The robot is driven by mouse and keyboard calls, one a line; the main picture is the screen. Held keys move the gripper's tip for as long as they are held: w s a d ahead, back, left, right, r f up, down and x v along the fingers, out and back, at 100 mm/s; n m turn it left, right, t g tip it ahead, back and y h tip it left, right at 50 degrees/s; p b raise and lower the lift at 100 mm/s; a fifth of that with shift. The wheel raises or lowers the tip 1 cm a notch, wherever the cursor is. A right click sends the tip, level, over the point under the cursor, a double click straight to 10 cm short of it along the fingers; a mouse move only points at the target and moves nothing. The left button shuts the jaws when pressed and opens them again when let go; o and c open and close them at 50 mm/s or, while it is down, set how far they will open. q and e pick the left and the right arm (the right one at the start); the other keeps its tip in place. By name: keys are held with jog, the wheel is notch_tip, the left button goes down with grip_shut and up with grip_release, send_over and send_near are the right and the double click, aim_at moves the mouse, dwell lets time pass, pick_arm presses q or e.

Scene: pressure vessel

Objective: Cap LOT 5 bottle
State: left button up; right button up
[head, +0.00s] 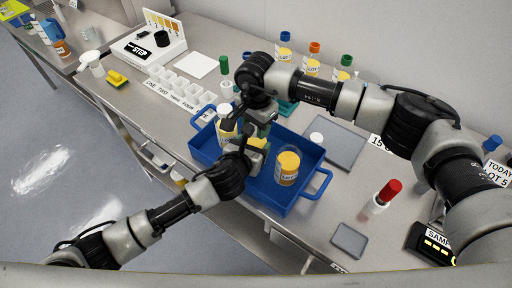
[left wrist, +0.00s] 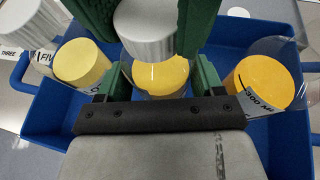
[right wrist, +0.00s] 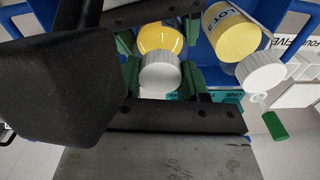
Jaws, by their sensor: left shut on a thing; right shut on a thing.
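My left gripper (head: 256,150) is shut on a clear bottle of yellow liquid (left wrist: 160,75) in the blue tray (head: 310,150). My right gripper (head: 262,112) is above it, shut on a white cap (right wrist: 160,72), which also shows in the left wrist view (left wrist: 146,32). The cap is over the top of the held bottle; I cannot tell whether it touches the neck. The held bottle's lot number is hidden. A white-capped yellow bottle (right wrist: 238,42) stands to one side, its label partly readable as "LOT". An orange-yellow bottle without a cap (head: 288,167) stands on the other side.
A white cap (head: 316,138) lies on a grey mat (head: 338,148) right of the tray. A red-capped bottle (head: 385,195) and a small grey pad (head: 349,240) are farther right. Several colour-capped bottles stand behind my right arm. A white compartment rack (head: 180,90) is left of the tray.

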jog(key=shift+m, duration=1.1)
jog(key=o, duration=1)
jog(key=shift+r, duration=2.25)
